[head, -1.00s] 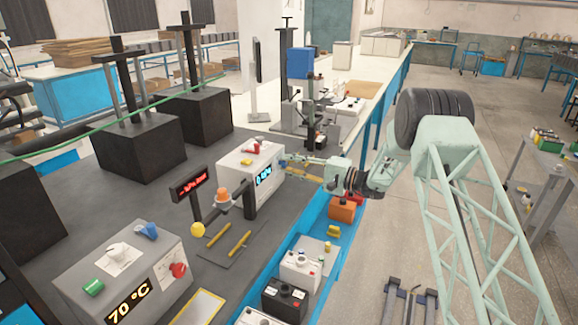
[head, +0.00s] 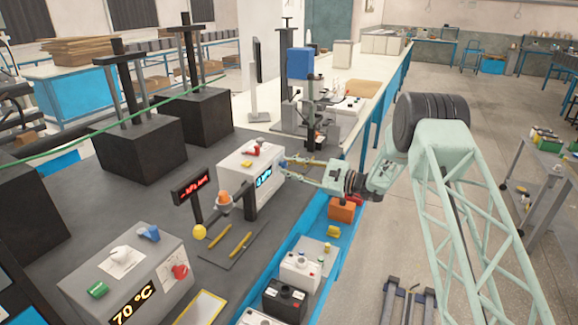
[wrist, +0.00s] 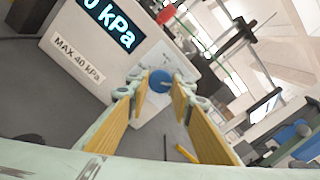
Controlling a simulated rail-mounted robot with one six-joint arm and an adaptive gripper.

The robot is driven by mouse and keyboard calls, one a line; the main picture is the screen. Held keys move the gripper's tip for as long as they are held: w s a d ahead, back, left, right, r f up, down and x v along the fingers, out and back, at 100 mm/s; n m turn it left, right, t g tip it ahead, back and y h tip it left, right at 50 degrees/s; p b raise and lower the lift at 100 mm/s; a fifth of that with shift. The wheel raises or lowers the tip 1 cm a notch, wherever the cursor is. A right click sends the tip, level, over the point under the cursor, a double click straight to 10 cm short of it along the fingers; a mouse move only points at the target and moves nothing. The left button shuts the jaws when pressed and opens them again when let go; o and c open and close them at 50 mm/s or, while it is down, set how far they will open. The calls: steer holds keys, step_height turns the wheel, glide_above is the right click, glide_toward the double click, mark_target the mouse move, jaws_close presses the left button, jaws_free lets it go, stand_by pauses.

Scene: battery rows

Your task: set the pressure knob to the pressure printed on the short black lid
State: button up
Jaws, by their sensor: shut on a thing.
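The blue pressure knob (wrist: 160,81) is on the front of a white box, between my finger pads in the wrist view. My gripper (wrist: 158,92) is shut on it, with yellow pads on either side. The head view shows my gripper (head: 288,164) at the right face of the white pressure box (head: 240,184). The box's display (wrist: 110,20) ends in "0 kPa" and is cut off at the left. Below it a label (wrist: 78,60) reads "MAX 40 kPa". A black-topped battery (head: 285,298) stands in the front row; I cannot read any pressure on a lid.
A grey box (head: 130,270) at the front left shows "70 °C" and has a green and a red knob. A small red display (head: 192,186) stands on a post. An orange block (head: 342,208) and a white battery (head: 300,270) stand in the blue-edged row below my arm.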

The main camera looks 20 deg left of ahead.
steer(key=shift+s+m+p, duration=0.15)
steer(key=shift+m+p, duration=1.3)
steer(key=shift+m, duration=2.45)
steer(key=o, duration=0.8)
steer(key=shift+o, duration=0.2)
steer(key=shift+d, duration=0.1)
steer(key=s+d, duration=0.1)
steer(key=d, duration=1)
steer(key=shift+d, duration=0.35)
